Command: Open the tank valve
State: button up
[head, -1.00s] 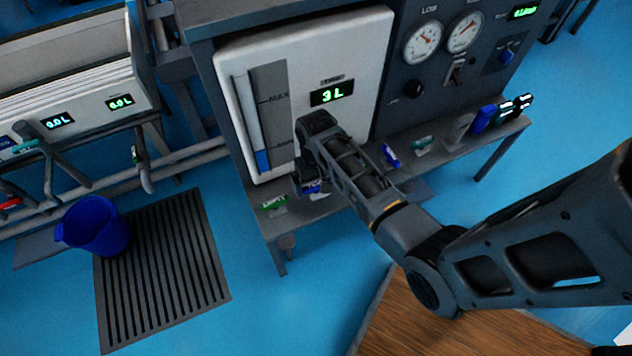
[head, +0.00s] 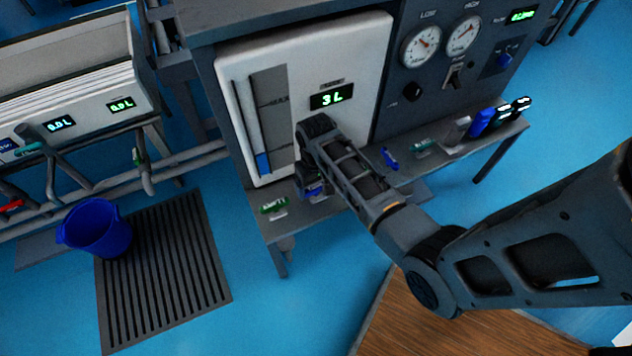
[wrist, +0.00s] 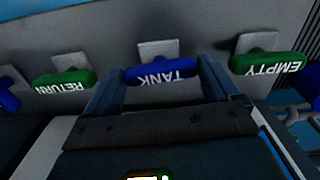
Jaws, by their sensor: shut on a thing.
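The blue tank valve handle, marked TANK (wrist: 160,72), lies crosswise in front of a pale square plate in the wrist view. My gripper (wrist: 163,68) is shut on it, with one finger at each end of the handle. In the head view my gripper (head: 312,180) is down at the lower edge of the white tank panel (head: 352,75), and the arm mostly hides the handle. The panel's display (head: 332,97) reads 3 L. The blue level column (head: 263,162) is low, near the lower mark.
A green EMPTY handle (wrist: 267,64) and a green RETURN handle (wrist: 66,78) flank the tank handle closely. Gauges (head: 422,45) are on the dark panel to the right. Blue floor (head: 270,310) is clear in front.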

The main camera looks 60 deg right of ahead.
aim_at(316, 186)
jog(key=n+p, duration=0.3)
jog(key=shift+r+n, duration=0.2)
jog(key=shift+n, duration=0.1)
jog(key=shift+f+n+p, duration=0.15)
jog(key=shift+n+p, duration=0.8)
jog(key=shift+n, duration=0.75)
jog(key=o, duration=0.8)
notch_tip(316, 186, up, 8)
jog(key=shift+f+p, duration=0.15)
jog(key=shift+p, duration=0.9)
